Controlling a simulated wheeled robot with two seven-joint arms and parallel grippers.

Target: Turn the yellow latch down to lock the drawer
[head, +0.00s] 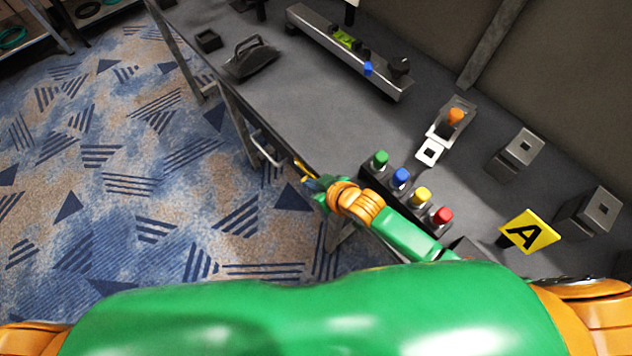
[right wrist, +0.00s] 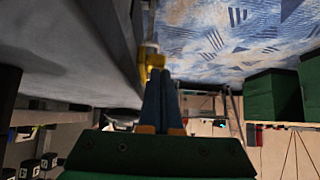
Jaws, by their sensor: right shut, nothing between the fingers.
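The yellow latch (head: 300,166) is on the front edge of the dark desk, just right of the drawer handle (head: 266,150). In the right wrist view the yellow latch (right wrist: 150,60) shows right at the tips of my fingers. My right gripper (head: 309,184) is at the desk's front edge beside the latch. Its blue fingers (right wrist: 158,82) are shut with nothing between them. They look close to the latch; whether they touch it I cannot tell. The fingers and wrist partly hide the latch and drawer front. My left gripper is not in view.
The desk (head: 290,95) carries a row of coloured buttons (head: 408,190) close to my right forearm. The carpeted floor (head: 120,190) left of the desk is clear.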

